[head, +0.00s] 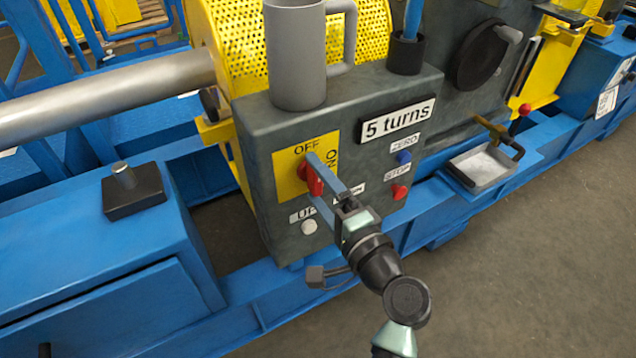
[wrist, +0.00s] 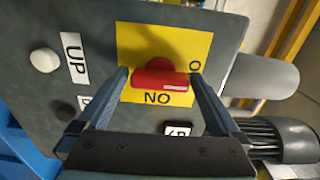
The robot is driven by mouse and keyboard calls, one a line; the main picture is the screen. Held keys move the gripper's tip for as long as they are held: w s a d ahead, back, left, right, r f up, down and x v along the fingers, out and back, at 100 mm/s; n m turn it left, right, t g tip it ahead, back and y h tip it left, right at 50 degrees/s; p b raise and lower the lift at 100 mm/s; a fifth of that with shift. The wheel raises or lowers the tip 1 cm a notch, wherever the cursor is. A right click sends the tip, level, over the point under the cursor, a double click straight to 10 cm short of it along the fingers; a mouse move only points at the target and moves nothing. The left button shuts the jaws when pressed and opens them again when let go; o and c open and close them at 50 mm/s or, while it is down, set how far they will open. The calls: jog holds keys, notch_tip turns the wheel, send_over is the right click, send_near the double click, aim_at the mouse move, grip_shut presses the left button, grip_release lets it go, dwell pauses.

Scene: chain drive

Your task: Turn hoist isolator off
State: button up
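The hoist isolator is a red rotary knob (head: 313,180) on a yellow plate (head: 290,172) marked OFF at the top and ON at the right. In the wrist view the red knob (wrist: 160,79) lies crosswise, with a pale mark on its end towards the partly covered OFF label. My gripper (head: 325,190) is at the knob, with one finger above it and one below. In the wrist view my gripper's fingers (wrist: 160,75) are wide apart, straddling the knob's two ends. Whether they touch it is unclear.
The grey control box (head: 262,140) also carries a white UP button (head: 309,227), a red STOP button (head: 400,192) and a blue ZERO button (head: 404,157). A grey mug (head: 297,60) stands on top. A small tray (head: 482,168) sits to the right.

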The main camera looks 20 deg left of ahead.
jog(key=p+v, duration=0.2)
jog(key=v, duration=1.1)
